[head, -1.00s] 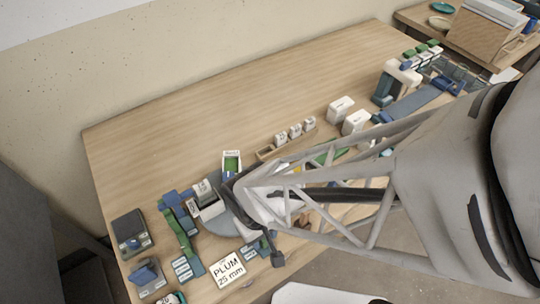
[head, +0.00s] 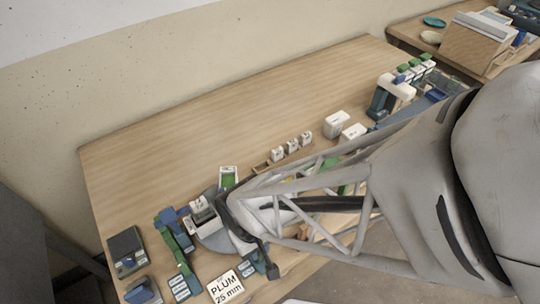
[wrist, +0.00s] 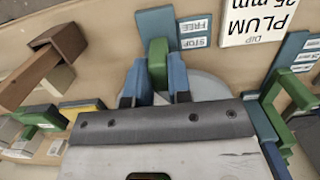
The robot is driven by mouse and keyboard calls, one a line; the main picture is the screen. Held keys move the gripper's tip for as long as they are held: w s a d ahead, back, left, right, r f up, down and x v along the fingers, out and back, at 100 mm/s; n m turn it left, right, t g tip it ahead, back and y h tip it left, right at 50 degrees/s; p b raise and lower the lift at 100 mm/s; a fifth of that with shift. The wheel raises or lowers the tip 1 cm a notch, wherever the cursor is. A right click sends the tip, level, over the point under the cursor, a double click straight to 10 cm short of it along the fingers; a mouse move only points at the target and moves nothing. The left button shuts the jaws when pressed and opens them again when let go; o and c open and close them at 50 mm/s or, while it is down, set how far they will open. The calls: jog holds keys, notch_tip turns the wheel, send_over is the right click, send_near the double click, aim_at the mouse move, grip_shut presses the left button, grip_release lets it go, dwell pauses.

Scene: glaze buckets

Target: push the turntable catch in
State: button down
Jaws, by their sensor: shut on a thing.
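The turntable catch is a green block (wrist: 158,62) at a blue base (wrist: 163,20) whose labels read FREE and STOP. In the wrist view, my gripper (wrist: 157,80) has its blue fingers on either side of the green block, shut on it. The grey turntable disc (wrist: 206,86) shows behind the fingers. In the head view, the turntable (head: 212,241) is near the table's front left, partly covered by my arm. My fingers and the green block are hidden there. How far in the catch sits is not clear.
A PLUM 25 mm sign (head: 226,287) stands by the front edge beside the catch. A green-and-blue fixture (head: 178,250) stands left of the turntable. A green-topped box (head: 229,178) is behind it. The table's back left (head: 170,140) is clear.

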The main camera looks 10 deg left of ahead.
jog(key=shift+w+a, duration=0.25)
jog(key=shift+a, duration=0.05)
dwell(0.5)
jog(key=c, duration=1.1)
grip_release()
jog(key=shift+r, duration=3.5)
jog(key=shift+w+d+r, duration=0.1)
